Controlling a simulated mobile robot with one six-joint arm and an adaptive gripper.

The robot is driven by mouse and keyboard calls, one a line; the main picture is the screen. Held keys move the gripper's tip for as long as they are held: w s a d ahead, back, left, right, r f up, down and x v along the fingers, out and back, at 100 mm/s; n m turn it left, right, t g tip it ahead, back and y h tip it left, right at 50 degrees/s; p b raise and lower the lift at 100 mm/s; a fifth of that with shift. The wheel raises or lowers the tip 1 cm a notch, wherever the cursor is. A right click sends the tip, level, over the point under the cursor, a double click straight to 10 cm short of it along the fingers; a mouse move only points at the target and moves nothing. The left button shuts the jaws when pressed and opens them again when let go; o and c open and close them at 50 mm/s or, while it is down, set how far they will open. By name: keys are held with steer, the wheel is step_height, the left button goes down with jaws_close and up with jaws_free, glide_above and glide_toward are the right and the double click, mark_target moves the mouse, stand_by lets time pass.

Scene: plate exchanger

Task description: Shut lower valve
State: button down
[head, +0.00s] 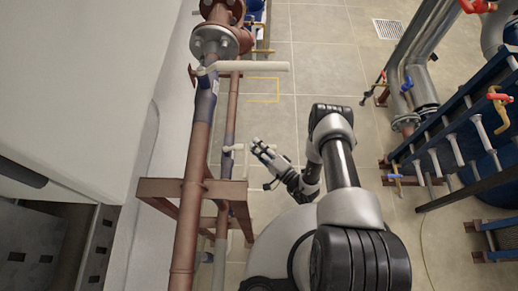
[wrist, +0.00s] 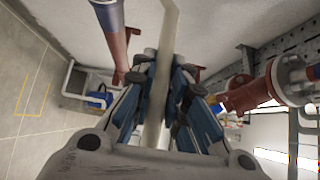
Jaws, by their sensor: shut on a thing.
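The lower valve's pale lever (head: 235,147) sticks out to the right from the thinner vertical pipe (head: 231,115) in the head view. My gripper (head: 260,148) is at the lever's right end. In the wrist view, the pale lever (wrist: 168,25) runs between the blue-and-black fingers of my gripper (wrist: 159,85), which are shut on it. The valve body is not clearly visible in either view. Above it in the head view, another valve has a longer pale lever (head: 250,66) pointing right, apart from my gripper.
A rust-red pipe (head: 196,150) and brown steel frame (head: 165,188) stand left of my gripper. A white casing (head: 80,80) fills the far left. A blue rack with pipes and red handles (head: 465,130) stands at right. Tiled floor (head: 320,60) is open between them.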

steer(key=shift+s, duration=0.15)
stand_by(0.3)
steer(key=c, duration=1.6)
jaws_free()
steer(key=v, duration=1.2)
steer(key=shift+s+a, duration=0.1)
steer(key=shift+a, duration=0.05)
